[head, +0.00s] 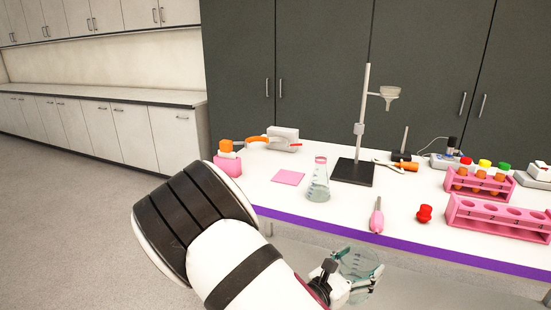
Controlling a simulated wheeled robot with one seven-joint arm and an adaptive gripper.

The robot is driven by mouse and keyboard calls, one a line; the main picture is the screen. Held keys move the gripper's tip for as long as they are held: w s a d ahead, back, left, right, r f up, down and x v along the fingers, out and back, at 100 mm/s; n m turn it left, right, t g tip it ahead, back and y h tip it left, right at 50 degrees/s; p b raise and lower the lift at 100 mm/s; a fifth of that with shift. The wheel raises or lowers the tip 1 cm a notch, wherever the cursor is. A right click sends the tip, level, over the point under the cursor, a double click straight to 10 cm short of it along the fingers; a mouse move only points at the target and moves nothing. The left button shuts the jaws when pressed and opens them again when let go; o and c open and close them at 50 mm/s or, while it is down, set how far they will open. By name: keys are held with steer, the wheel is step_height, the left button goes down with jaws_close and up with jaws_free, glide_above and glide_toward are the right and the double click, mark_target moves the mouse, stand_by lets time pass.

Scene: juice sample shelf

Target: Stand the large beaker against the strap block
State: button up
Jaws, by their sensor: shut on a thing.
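A clear, teal-tinted glass beaker (359,263) is at the lower right of the head view. My gripper (360,284) is shut on it, with fingers around its sides. It is in front of the table's purple front edge; the fingers hide part of the beaker. A pale grey block (284,133) with an orange curved band (257,139) at its left stands at the back of the table. It may be the strap block, but I cannot tell for sure. The beaker is well apart from it.
A pink-handled tool (377,218) and red stopper (424,213) lie near the front. Pink racks (497,218) fill the right.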

steer(key=w+a+r+n+t+y, duration=0.2)
steer(key=w+a+r+y, duration=0.1)
steer(key=a+r, duration=0.4)
steer(key=w+a+r+n+t+y, duration=0.2)
steer(key=w+a+r, duration=0.4)
steer(key=a, duration=0.8)
steer(key=w+a+r+n+t+y, duration=0.2)
steer(key=w+a+r+y, duration=0.3)
steer(key=a+r, duration=0.3)
steer(key=a+n, duration=0.1)
steer(key=a, duration=0.2)
steer(key=shift+a+r+n, duration=0.25)
steer(key=shift+r+n, duration=0.05)
steer(key=shift+r, duration=0.1)
steer(key=shift+w, duration=0.15)
